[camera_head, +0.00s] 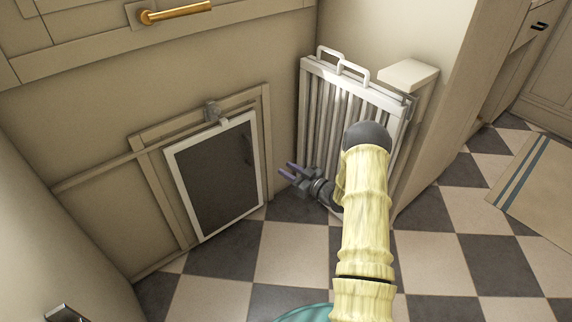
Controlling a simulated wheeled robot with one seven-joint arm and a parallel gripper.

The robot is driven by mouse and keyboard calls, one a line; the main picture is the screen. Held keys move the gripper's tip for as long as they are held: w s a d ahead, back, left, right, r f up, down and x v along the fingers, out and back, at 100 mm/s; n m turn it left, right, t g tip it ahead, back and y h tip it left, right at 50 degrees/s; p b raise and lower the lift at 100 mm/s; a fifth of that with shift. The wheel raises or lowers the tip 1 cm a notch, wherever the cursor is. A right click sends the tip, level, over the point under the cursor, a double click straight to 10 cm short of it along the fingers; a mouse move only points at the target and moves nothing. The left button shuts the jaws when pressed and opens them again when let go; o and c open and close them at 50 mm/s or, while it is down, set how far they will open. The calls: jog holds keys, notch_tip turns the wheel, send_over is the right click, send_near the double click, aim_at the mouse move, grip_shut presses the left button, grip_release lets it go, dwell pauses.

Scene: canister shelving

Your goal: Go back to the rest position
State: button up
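My arm, in a pale yellow sleeve, reaches up from the bottom of the head view and bends at a dark round joint. My gripper (287,170) sticks out to the left of the arm, with two thin purple-tipped fingers pointing left. The fingers stand apart with nothing visible between them. The gripper is in front of the corner between the dark framed panel and the white slatted rack. Part of my wrist is hidden behind the arm. No canister is in view.
A dark panel in a white frame (172,180) stands against the beige wall at left. A white slatted rack (312,110) stands behind my arm, beside a pale box-like block (408,74). A brass handle (175,12) is at the top. The checkered floor (480,255) is clear at right, near a striped mat (545,185).

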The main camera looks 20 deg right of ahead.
jog(key=s+a+r+m+g+h+p, duration=0.2)
jog(key=r+h, duration=0.2)
jog(key=r, duration=0.3)
jog(key=s+a+r+m+g+h+p, duration=0.1)
jog(key=s+r+g+h+p, duration=0.2)
jog(key=r, duration=0.4)
jog(key=s+a+r+m+g+h+p, duration=0.1)
jog(key=s+a+r+g, duration=0.2)
jog(key=s, duration=0.6)
jog(key=s+a+r+m+g+h+p, duration=0.15)
jog(key=s+r, duration=0.25)
jog(key=s, duration=0.4)
jog(key=s+a+r+m+g+p, duration=0.1)
jog(key=s+a+r+g+p, duration=0.15)
jog(key=s, duration=0.65)
notch_tip(320, 180, up, 38)
jog(key=p, duration=3.7)
jog(key=shift+w+a+g, duration=0.2)
jog(key=shift+w+g, duration=0.05)
jog(key=shift+g, duration=0.05)
